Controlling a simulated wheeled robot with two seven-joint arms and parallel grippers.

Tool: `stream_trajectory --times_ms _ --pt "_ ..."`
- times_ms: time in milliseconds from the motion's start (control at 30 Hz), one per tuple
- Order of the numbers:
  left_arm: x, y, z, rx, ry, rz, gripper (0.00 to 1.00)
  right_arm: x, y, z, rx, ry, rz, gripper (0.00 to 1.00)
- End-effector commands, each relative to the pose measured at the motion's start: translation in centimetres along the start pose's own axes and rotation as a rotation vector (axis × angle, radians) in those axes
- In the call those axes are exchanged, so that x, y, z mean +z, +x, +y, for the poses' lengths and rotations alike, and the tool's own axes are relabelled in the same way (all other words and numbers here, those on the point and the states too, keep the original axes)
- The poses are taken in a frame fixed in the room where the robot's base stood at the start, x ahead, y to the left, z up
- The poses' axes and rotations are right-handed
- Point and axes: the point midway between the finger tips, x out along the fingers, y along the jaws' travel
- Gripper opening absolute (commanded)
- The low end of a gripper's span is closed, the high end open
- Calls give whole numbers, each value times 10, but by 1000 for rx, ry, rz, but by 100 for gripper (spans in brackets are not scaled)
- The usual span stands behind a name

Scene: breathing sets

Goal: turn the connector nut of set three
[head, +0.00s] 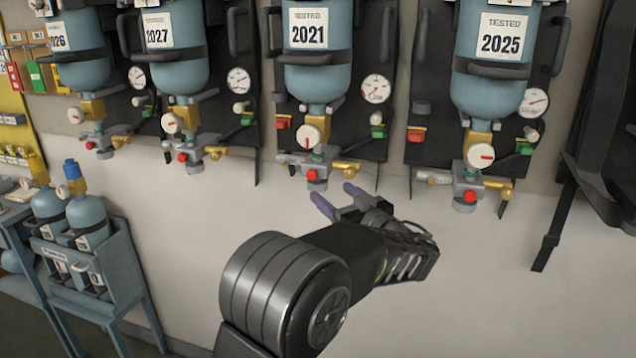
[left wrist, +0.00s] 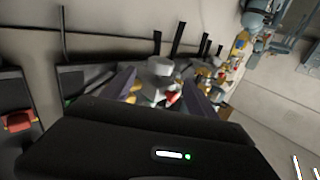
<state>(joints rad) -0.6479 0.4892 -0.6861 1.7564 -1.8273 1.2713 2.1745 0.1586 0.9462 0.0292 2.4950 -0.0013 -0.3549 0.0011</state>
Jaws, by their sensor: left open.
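Several blue cylinder sets hang on the wall, valves down. The third from the left, labelled "TESTED 2021" (head: 318,70), has a gauge, a grey connector block (head: 318,163) with a red knob (head: 312,175), and a brass fitting (head: 346,166) on the right. I cannot tell which part is the connector nut. My left gripper (head: 338,200) is open and empty, its two purple fingers just below this block. In the left wrist view, a grey block (left wrist: 160,68) with a red part (left wrist: 172,97) shows between the open fingers (left wrist: 160,92); contact is unclear. My right gripper is out of view.
The "2025" set (head: 492,90) hangs to the right and the "2027" set (head: 180,75) to the left, with similar low fittings. Dark straps (head: 545,235) hang at the far right. A blue rack (head: 110,270) with cylinders stands lower left. The wall below is bare.

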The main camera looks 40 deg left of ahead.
Motion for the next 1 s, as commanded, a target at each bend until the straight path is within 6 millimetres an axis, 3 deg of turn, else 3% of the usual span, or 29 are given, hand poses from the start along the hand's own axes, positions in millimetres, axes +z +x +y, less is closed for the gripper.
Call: stream_trajectory --times_ms 167,600,933,1000 --pt "-2 12 0 -2 1 0 67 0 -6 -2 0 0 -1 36" --pt "-2 73 0 -3 1 0 67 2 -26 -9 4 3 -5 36" --pt "0 78 0 -1 0 -1 67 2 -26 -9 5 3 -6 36" --pt "0 78 0 -1 0 -1 63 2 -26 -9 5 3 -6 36"
